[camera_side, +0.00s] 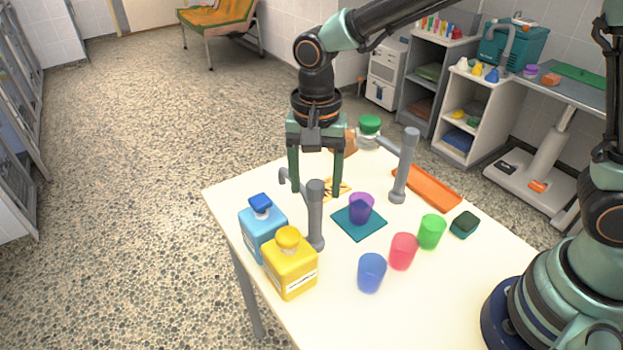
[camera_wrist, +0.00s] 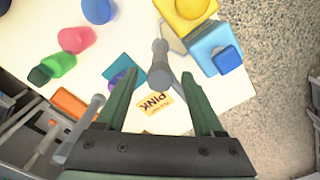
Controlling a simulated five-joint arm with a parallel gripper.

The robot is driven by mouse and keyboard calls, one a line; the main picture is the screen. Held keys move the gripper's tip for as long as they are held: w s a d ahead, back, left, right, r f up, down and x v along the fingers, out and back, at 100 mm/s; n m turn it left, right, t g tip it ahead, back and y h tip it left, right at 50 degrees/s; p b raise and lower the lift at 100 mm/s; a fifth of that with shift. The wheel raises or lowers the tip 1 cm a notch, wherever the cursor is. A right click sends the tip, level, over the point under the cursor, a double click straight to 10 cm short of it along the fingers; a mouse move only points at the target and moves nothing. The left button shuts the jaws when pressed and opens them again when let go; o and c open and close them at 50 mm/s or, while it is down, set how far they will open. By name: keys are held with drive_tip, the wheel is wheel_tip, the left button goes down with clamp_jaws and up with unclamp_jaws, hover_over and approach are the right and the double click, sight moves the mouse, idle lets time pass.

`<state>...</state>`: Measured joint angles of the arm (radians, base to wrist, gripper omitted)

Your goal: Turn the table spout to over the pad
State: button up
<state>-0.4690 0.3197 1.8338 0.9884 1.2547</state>
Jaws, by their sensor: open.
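A grey spout post (camera_side: 316,225) stands at the front left of the table, its thin arm (camera_side: 296,181) pointing to the back left, away from the pad. A second grey post (camera_side: 404,165) stands behind, with its arm pointing left. The teal pad (camera_side: 344,230) lies right of the front post, with a purple cup (camera_side: 361,209) on it. My gripper (camera_side: 315,193) is open and empty, with its fingers pointing down around the front spout area. In the wrist view the front post (camera_wrist: 159,70) shows between the fingertips; contact cannot be told.
Blue (camera_side: 263,232) and yellow (camera_side: 289,266) bottles stand left of the front post. Blue (camera_side: 371,273), red (camera_side: 402,252) and green (camera_side: 431,232) cups stand to the right, near a dark green block (camera_side: 464,223). An orange tray (camera_side: 427,187) and a PINK card (camera_wrist: 156,102) lie behind.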

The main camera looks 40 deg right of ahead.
drive_tip(key=shift+f, duration=0.2)
clamp_jaws()
drive_tip(key=shift+r, duration=0.1)
idle(1.3)
